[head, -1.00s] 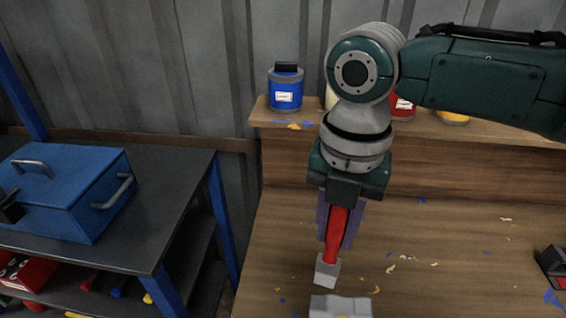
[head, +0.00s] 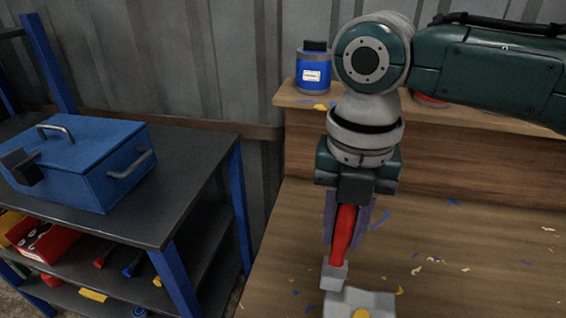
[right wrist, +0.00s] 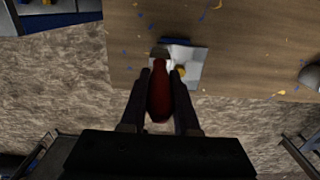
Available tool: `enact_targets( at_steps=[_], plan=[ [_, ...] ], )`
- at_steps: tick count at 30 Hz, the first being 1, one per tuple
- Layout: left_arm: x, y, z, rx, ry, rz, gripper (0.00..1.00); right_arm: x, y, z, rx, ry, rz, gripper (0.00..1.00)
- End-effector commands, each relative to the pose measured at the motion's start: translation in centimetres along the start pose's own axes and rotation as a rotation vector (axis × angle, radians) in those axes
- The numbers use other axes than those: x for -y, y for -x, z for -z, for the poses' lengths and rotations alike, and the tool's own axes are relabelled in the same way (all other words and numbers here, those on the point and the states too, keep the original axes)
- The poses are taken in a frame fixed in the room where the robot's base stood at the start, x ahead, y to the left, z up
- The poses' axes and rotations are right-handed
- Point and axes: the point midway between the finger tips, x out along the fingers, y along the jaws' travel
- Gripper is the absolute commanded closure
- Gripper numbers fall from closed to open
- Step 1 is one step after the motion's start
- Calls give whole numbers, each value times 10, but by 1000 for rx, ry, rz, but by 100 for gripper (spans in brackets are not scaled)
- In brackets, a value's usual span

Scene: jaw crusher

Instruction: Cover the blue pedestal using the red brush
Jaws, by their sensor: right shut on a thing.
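My right gripper (head: 344,232) points down over the wooden workbench and is shut on the red handle of the brush (head: 345,228). The brush's grey head (head: 333,277) points down at the near edge of the view. A pale grey block with a yellow spot (head: 358,303) is just below the head, partly cut off. In the right wrist view the brush handle (right wrist: 160,95) lies between the fingers, and its head overlaps the grey block (right wrist: 190,62), with a dark blue strip (right wrist: 176,41) along one side. Contact is unclear. I cannot identify a blue pedestal for certain. My left gripper is not seen.
A blue toolbox (head: 80,160) sits on a dark shelf unit (head: 175,205) at left. A blue paint can (head: 313,70) stands on the raised back ledge; a red can is partly hidden by my arm. The bench (head: 470,240) at right is clear except for paint flecks.

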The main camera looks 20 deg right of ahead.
Motion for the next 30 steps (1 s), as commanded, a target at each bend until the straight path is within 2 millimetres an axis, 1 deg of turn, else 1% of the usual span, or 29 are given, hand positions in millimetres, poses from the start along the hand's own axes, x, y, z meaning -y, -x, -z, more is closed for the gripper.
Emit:
enact_targets(
  at_steps=[14,30],
  plan=[
    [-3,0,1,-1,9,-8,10,0,0,0,0,-1,0,100],
    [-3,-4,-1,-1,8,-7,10,0,-8,0,0,0,1,100]
  ],
)
